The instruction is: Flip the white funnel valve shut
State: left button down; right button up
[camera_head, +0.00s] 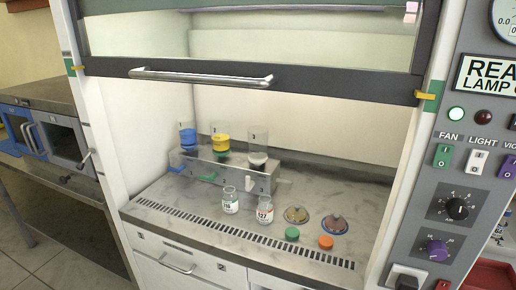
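Three clear cylindrical funnels stand in a grey rack (226,174) inside the fume hood. The left one holds blue (187,136), the middle one yellow (221,143). The white funnel (258,158), at the right, has white material at its bottom. Small handles show along the rack: a blue one (177,169) at the left, a green one (207,178) in the middle and a pale one, likely the white funnel valve (248,180), at the right. The valve is too small to tell its position. Neither of my grippers is in view.
Two labelled glass bottles (231,201) (264,210) stand before the rack. Two round dishes (296,215) (334,224), a green cap (292,234) and an orange cap (326,242) lie to their right. The sash (250,80) is raised. A control panel (462,165) is at right.

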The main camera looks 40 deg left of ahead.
aim_at(249, 185)
jog(key=u, duration=1.25)
jog(key=i+j+u, duration=0.15)
jog(key=i+j, duration=0.55)
